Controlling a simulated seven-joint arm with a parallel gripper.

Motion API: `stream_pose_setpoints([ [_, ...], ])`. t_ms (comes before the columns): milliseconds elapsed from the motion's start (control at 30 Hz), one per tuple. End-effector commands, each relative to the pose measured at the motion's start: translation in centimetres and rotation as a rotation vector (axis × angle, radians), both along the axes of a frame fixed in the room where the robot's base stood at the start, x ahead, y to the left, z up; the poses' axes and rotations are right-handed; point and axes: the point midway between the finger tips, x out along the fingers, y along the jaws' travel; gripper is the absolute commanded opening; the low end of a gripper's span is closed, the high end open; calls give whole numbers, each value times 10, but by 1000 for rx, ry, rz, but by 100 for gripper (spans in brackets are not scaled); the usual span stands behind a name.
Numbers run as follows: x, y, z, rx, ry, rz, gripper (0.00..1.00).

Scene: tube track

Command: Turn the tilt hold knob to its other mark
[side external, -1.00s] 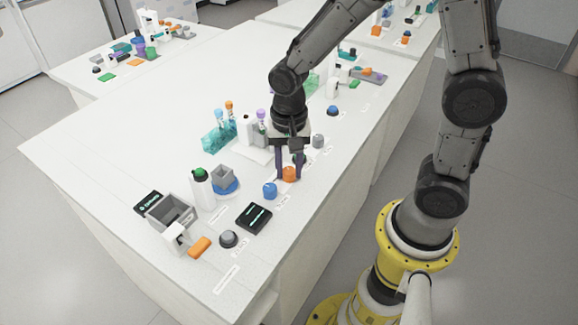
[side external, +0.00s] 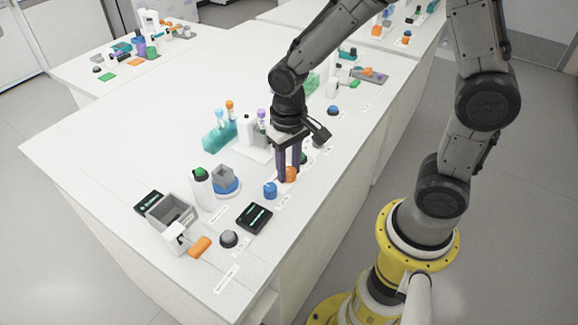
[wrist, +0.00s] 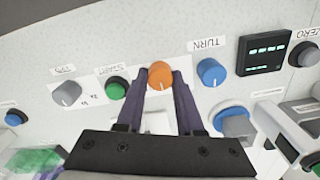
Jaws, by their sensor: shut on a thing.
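An orange knob (side external: 291,174) stands on the bench near its front edge, and it also shows in the wrist view (wrist: 160,75). I take it for the tilt hold knob, but I cannot read a label for it. My gripper (side external: 288,179) points down at it. In the wrist view my two dark purple fingers (wrist: 163,77) lie one on each side of the knob, shut on it. Its marks and pointer are not readable.
Beside the orange knob are a blue knob (wrist: 210,72) labelled TURN and a green button (wrist: 117,88). A grey knob (wrist: 67,93) is farther left, a black display (wrist: 262,52) farther right. In the side view, a tube rack (side external: 217,138) stands behind my gripper.

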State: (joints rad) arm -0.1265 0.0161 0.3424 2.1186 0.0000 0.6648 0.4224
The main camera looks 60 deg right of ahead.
Motion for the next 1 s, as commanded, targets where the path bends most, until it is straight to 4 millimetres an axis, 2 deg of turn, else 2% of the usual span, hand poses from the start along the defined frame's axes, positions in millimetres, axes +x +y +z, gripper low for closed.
stream_pose_setpoints([
  [500,1,1,2,0,-3,424,0],
  [1000,1,1,2,-1,-3,572,0],
])
